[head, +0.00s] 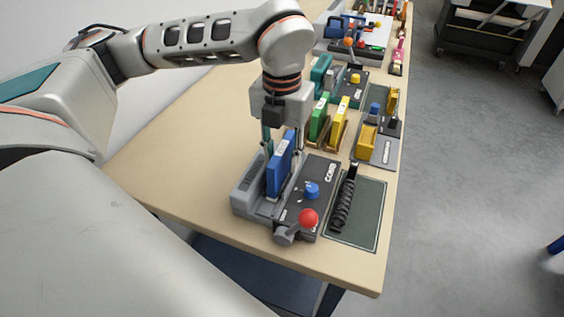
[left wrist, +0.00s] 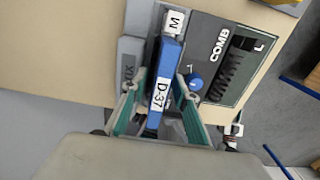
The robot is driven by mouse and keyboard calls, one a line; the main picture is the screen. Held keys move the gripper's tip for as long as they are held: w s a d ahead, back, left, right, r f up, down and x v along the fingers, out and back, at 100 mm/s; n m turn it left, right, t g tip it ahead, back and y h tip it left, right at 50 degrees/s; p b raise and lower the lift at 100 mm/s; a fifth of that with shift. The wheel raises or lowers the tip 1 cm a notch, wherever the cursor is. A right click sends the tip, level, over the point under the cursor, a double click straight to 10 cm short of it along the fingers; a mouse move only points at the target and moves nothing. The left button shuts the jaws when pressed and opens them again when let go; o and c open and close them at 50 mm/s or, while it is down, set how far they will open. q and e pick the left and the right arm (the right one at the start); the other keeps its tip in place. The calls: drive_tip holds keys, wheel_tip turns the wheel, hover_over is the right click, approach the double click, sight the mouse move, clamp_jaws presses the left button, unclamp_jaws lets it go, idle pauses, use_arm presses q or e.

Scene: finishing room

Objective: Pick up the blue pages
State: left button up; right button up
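The blue pages (head: 279,168) are a thin upright blue block standing in the grey comb machine (head: 316,190) at the near end of the bench. In the left wrist view the blue pages (left wrist: 165,75) carry a white label reading D-37. My left gripper (head: 281,160) points down over them, one finger on each side. In the left wrist view my left gripper's fingers (left wrist: 160,90) straddle the pages, with a gap visible on the left; contact on the right is unclear. It looks open. My right gripper is not in view.
The machine has a blue knob (head: 312,190) and a red ball lever (head: 308,217). A dark mat (head: 368,215) with a black comb coil (head: 344,205) lies to the right. Green pages (head: 319,118) and yellow pages (head: 339,122) stand behind. The bench's left side is clear.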

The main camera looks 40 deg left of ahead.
use_arm(q)
clamp_jaws()
drive_tip(key=shift+r, duration=0.1)
